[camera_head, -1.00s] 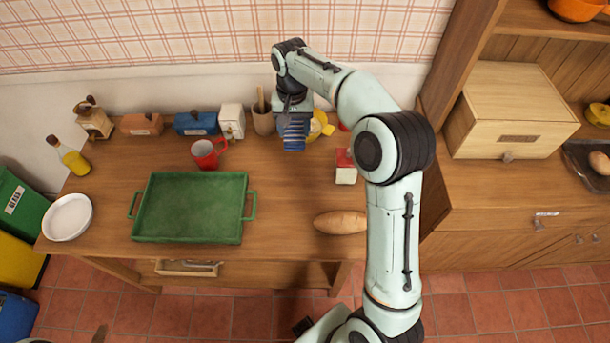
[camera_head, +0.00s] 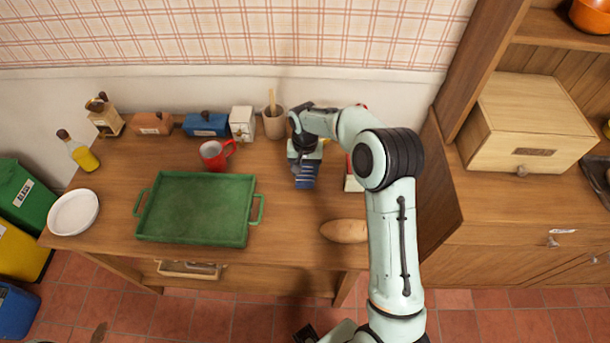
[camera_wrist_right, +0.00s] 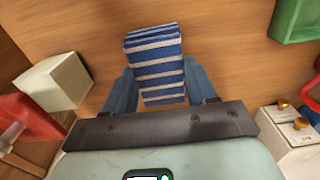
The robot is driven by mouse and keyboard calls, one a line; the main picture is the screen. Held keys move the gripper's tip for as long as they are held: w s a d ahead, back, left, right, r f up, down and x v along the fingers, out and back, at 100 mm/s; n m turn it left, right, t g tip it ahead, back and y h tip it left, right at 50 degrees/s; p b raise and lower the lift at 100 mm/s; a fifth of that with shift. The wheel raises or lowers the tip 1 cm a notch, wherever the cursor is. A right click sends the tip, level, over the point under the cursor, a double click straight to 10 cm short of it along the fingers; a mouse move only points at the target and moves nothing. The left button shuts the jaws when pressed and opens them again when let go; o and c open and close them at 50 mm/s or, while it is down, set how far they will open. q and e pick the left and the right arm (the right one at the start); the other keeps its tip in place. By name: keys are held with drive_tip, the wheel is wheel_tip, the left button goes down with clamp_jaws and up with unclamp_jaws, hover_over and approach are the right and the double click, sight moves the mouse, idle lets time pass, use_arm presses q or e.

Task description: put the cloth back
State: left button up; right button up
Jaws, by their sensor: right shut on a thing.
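The cloth (camera_head: 306,178) is blue with white stripes and looks folded. It also shows in the right wrist view (camera_wrist_right: 156,62), between the two blue fingers. My right gripper (camera_head: 305,166) is shut on it above the wooden table, to the right of the red mug. In the right wrist view, my right gripper (camera_wrist_right: 162,92) points down toward the bare tabletop. I cannot tell whether the cloth touches the table. My left gripper is not in view.
A green tray (camera_head: 150,236) lies on the table (camera_head: 285,255), left of the cloth. A red mug (camera_head: 213,155), a utensil pot (camera_head: 273,124) and a white box (camera_head: 242,123) stand behind. Bread (camera_head: 343,231) lies at the front right. Table between tray and bread is clear.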

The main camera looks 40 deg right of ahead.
sight(305, 171)
drive_tip(key=shift+f, duration=1.85)
drive_tip(key=shift+f, duration=0.15)
drive_tip(key=o, duration=1)
wheel_tip(305, 171, up, 12)
drive_tip(key=shift+r+p, duration=0.2)
drive_tip(key=shift+p, duration=0.15)
drive_tip(key=shift+f, duration=0.1)
